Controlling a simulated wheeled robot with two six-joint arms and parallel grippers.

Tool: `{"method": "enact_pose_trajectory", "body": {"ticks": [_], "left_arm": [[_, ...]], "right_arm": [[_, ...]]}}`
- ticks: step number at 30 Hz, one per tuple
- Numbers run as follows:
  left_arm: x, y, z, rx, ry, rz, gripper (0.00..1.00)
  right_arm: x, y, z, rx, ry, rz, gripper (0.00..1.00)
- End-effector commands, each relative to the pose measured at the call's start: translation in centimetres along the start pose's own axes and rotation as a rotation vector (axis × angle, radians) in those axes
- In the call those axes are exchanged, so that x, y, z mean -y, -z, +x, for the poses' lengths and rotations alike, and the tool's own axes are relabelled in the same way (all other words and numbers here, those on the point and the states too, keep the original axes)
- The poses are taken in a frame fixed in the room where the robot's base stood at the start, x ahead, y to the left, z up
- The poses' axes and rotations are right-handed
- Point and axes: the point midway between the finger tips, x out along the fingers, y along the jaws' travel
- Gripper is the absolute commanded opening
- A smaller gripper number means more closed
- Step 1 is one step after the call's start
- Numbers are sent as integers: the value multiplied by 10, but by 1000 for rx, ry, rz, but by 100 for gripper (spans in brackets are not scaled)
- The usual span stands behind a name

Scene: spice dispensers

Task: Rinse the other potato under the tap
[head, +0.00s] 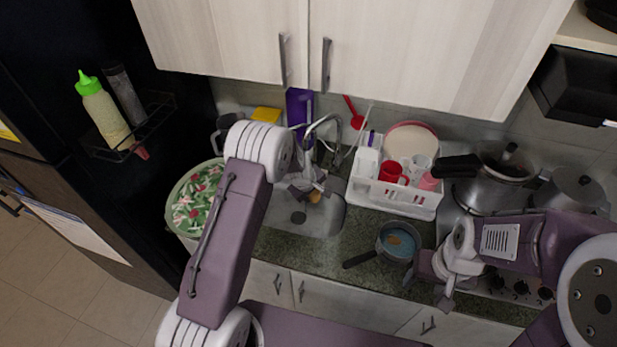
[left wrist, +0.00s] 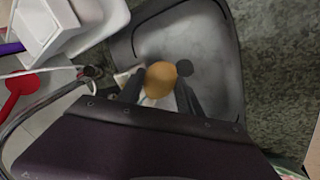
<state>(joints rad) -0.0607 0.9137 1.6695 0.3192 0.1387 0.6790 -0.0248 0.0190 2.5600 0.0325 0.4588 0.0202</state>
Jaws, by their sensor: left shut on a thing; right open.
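A brown potato (head: 314,197) is held by my left gripper (head: 309,190) over the sink (head: 325,220). In the left wrist view the potato (left wrist: 160,80) sits between the two dark fingers (left wrist: 158,92), with the grey basin (left wrist: 210,50) and its drain below. The curved metal tap (head: 325,121) rises behind the sink; in the left wrist view the tap (left wrist: 35,108) is at the left. I cannot make out any running water. A pan (head: 397,238) on the counter holds something brown, perhaps a potato, in blue. My right gripper (head: 428,288) is open and empty near the counter's front edge.
A white dish rack (head: 400,204) with a red mug (head: 390,172) and a plate stands right of the sink. A pressure cooker (head: 490,185) is further right. A leaf-patterned bin (head: 195,200) stands left. Cabinets hang above.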

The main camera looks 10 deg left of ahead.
Motion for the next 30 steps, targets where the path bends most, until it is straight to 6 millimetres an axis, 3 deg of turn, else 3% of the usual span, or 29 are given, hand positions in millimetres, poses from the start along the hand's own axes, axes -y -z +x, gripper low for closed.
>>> {"method": "enact_pose_trajectory", "body": {"ticks": [5,19,30], "left_arm": [[-1,-2,-4,0,-1,0,0],[3,-32,-51,0,0,1,0],[4,-35,-53,0,0,0,0]], "right_arm": [[0,0,-2,0,0,0,55],[0,2,-20,0,0,0,55],[0,2,-20,0,0,0,55]]}}
